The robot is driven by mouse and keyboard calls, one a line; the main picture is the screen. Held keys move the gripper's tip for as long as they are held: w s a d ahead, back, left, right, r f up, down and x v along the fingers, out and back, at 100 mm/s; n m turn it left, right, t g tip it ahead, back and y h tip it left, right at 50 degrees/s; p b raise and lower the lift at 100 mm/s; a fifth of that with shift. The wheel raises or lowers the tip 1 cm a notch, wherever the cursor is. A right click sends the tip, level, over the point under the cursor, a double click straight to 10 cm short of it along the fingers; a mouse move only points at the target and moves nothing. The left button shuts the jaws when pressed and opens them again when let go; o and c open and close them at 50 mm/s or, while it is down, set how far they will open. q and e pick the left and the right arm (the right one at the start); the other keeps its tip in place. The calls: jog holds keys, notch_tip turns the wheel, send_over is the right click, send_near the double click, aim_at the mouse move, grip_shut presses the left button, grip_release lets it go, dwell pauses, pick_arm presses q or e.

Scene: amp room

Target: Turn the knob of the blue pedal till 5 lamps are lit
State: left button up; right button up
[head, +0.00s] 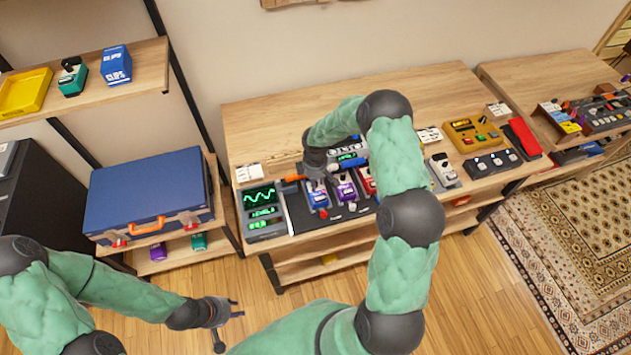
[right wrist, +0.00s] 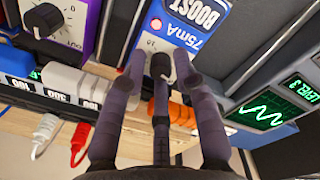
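The blue pedal (head: 319,198) stands in the row at the front of the desk. In the right wrist view its blue and white face (right wrist: 188,30) reads "BOOST" and "75mA". Its dark knob (right wrist: 160,66) lies between the fingertips of my right gripper (right wrist: 159,64). Gaps show on both sides of the knob, so the gripper looks open around it; contact cannot be told. A unit left of the pedal has a green wave screen (head: 259,197) and green lights, too small to count. The wrist view shows "LEVEL 3" beside the wave (right wrist: 262,110). My left gripper (head: 230,322) is open and empty above the floor.
A purple pedal (head: 346,190) stands close right of the blue one. Orange and white plugs and cables (right wrist: 75,85) crowd behind them. A blue case (head: 150,192) sits on the low shelf at left. The back of the desk (head: 270,120) is clear.

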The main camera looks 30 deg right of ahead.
grip_shut()
jog(key=shift+f, duration=0.1)
jog(key=shift+f+m+b, duration=0.1)
jog(key=shift+m+b, duration=0.9)
jog(key=shift+b, duration=0.25)
jog(key=m+b, duration=0.2)
jog(key=shift+m, duration=0.4)
jog(key=m+b, duration=0.2)
jog(key=m, duration=0.1)
jog(key=shift+b, duration=0.4)
jog(key=shift+a+m+b, duration=0.1)
jog(key=shift+m+b, duration=0.7)
jog(key=shift+m, duration=0.9)
